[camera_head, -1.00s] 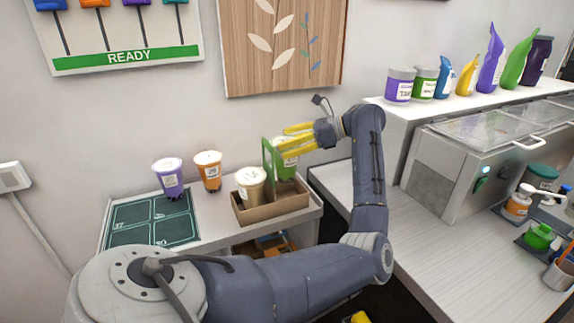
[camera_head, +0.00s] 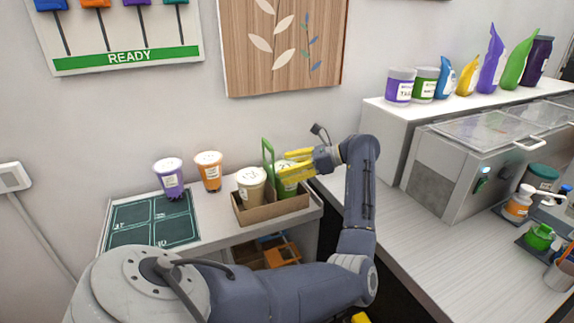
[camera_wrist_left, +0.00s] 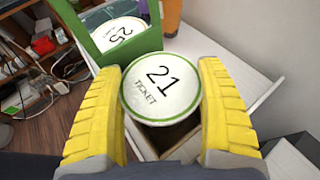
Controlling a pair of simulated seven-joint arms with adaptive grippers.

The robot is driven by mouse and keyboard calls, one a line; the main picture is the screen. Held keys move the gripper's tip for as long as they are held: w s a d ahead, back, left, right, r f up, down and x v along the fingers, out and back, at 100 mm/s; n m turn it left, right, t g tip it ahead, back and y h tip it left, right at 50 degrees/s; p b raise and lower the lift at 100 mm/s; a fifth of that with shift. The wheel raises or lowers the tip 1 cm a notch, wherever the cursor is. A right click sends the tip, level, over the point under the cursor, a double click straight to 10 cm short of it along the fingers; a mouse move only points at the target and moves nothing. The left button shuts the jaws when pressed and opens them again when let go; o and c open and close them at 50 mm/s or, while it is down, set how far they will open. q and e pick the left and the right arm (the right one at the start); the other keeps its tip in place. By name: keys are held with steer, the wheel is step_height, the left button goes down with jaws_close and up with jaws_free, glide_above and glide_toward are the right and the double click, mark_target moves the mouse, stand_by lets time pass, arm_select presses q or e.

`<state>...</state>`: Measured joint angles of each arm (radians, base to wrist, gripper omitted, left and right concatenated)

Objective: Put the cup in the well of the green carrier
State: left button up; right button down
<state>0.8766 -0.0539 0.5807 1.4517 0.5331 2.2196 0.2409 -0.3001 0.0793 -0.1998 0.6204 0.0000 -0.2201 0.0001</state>
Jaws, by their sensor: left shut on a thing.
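The carrier (camera_head: 272,214) is a brown open tray with a green upright handle (camera_head: 268,152), on the counter by the wall. A green cup (camera_head: 287,189) is in its right-hand well, its lower end hidden behind the front wall. My left gripper (camera_head: 285,165) is shut on this cup near its lid. In the left wrist view the cup's white lid (camera_wrist_left: 160,85) reads "21 TICKET", between my yellow fingers. I cannot tell whether its base touches the well floor. A tan cup (camera_head: 251,186) stands in the left-hand well; its lid reads 25 (camera_wrist_left: 117,34).
A purple cup (camera_head: 170,180) and an orange cup (camera_head: 209,173) stand left of the carrier, near a dark green marked mat (camera_head: 152,220). A sealed-lid machine (camera_head: 460,160) fills the right. A yellow piece, perhaps my right gripper, shows at the bottom edge.

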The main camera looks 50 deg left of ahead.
stand_by(0.3)
arm_select(q)
steer(key=o, duration=1.6)
steer(key=shift+f, duration=0.1)
steer(key=shift+w+d+r, duration=0.2)
steer(key=shift+r, duration=0.05)
steer(key=v, duration=1.1)
steer(key=shift+d, duration=0.15)
steer(key=shift+w+r, duration=0.1)
steer(key=shift+r, duration=0.05)
